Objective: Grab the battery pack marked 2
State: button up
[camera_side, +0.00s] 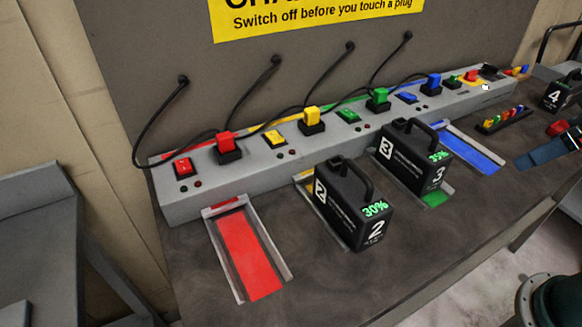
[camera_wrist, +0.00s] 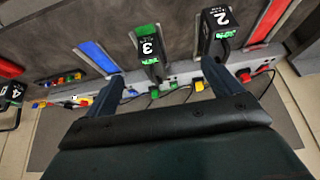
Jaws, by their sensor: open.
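The battery pack marked 2 (camera_side: 345,215) is a black case with a top handle and a green 30% readout. It stands upright in the yellow bay, second from the left in the side view. In the wrist view the pack (camera_wrist: 217,22) is at the top right, above the tip of one finger. My gripper (camera_wrist: 164,70) is open, with two dark blue fingers spread and nothing between their tips. It is apart from the pack as far as I can tell.
Battery pack 3 (camera_side: 410,160) stands close to the right of pack 2. The red bay (camera_side: 248,255) and blue bay (camera_side: 470,148) are empty. Pack 4 (camera_side: 560,94) is at the far right. The charging strip (camera_side: 190,208) with plugs and looping cables runs behind.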

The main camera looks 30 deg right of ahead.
jog(key=w, duration=0.1)
jog(key=g, duration=0.6)
send_over(355, 166)
notch_tip(355, 166, down, 4)
jog(key=shift+w, duration=0.1)
jog(key=shift+f, duration=0.1)
jog(key=shift+f, duration=4.2)
jog(key=shift+s+f, duration=0.2)
jog(key=shift+f, duration=2.4)
